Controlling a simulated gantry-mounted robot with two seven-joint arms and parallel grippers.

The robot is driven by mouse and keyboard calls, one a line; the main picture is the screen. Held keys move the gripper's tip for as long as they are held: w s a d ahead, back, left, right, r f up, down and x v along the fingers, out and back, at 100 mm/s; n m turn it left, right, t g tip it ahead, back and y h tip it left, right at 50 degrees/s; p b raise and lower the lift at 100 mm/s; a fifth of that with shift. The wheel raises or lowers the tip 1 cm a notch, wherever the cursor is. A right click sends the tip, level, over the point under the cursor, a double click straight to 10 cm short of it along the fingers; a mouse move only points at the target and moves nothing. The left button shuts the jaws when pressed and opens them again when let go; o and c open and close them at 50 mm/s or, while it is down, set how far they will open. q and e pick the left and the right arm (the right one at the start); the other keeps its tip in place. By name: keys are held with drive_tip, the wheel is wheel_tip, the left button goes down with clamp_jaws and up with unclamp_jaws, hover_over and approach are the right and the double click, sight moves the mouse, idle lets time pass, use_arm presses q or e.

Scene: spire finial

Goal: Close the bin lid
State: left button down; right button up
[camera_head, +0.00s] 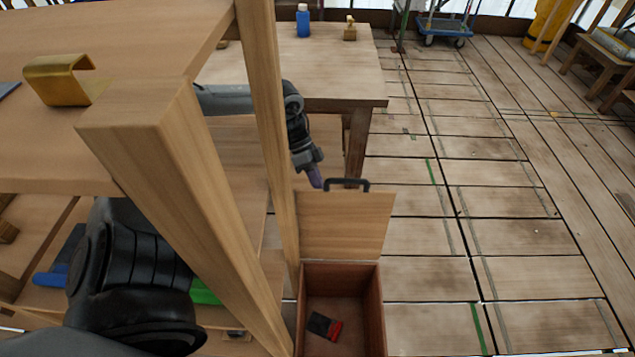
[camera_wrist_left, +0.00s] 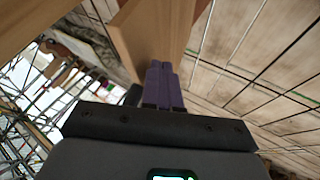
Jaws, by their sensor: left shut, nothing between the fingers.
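The wooden bin (camera_head: 341,268) stands on the floor at the lower middle of the head view, open at the top. Its lid (camera_head: 345,224) is raised upright at the far side, with a dark handle (camera_head: 346,184) on its top edge. A dark and red object (camera_head: 324,326) lies inside the bin. My left gripper (camera_head: 315,178) is shut and empty, just left of the handle and beyond the shelf post. In the left wrist view its purple fingers (camera_wrist_left: 163,85) are together, close to a wooden board (camera_wrist_left: 155,35). I cannot tell whether they touch it. My right gripper is not in view.
A wooden shelf post (camera_head: 268,120) stands between the camera and my left arm. A table (camera_head: 340,75) with a blue bottle (camera_head: 303,20) is behind. A blue cart (camera_head: 444,30) is far back. The plank floor right of the bin is clear.

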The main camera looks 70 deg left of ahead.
sight(317, 192)
use_arm(q)
drive_tip(key=d+p, duration=0.1)
drive_tip(key=s+d+r+p, duration=0.1)
drive_tip(key=d+p, duration=0.1)
drive_tip(key=shift+s+d+r+p, duration=0.1)
drive_tip(key=shift+s+r+p, duration=0.1)
drive_tip(key=shift+p, duration=0.1)
drive_tip(key=shift+s+d+f, duration=0.2)
drive_tip(key=shift+d, duration=0.3)
drive_tip(key=shift+a, duration=0.1)
